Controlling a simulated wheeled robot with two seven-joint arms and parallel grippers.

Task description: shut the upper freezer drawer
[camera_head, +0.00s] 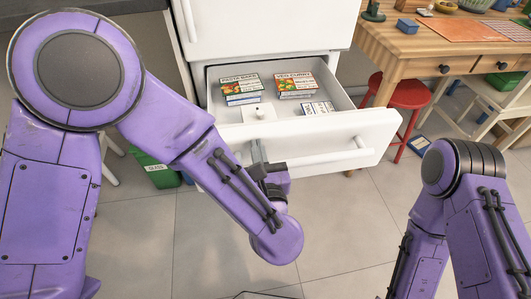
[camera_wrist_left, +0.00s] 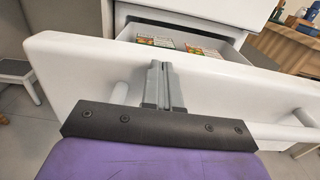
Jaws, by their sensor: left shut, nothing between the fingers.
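The upper freezer drawer (camera_head: 330,141) is pulled out of the white freezer, its front standing well clear of the body. It holds a Pasta Bake box (camera_head: 240,84), a Veg Curry box (camera_head: 295,83) and smaller packs. My left gripper (camera_head: 258,152) is at the left part of the drawer front, with its fingers shut and empty. In the left wrist view, the shut fingers (camera_wrist_left: 160,75) point at the drawer front (camera_wrist_left: 85,65), close to its top edge; I cannot tell whether they touch it. My right gripper is out of view; only my right arm shows.
A red stool (camera_head: 402,92) stands right of the drawer, by a wooden table (camera_head: 420,45). A green bin (camera_head: 155,170) is on the floor at the left, partly behind my left arm. The tiled floor in front is clear.

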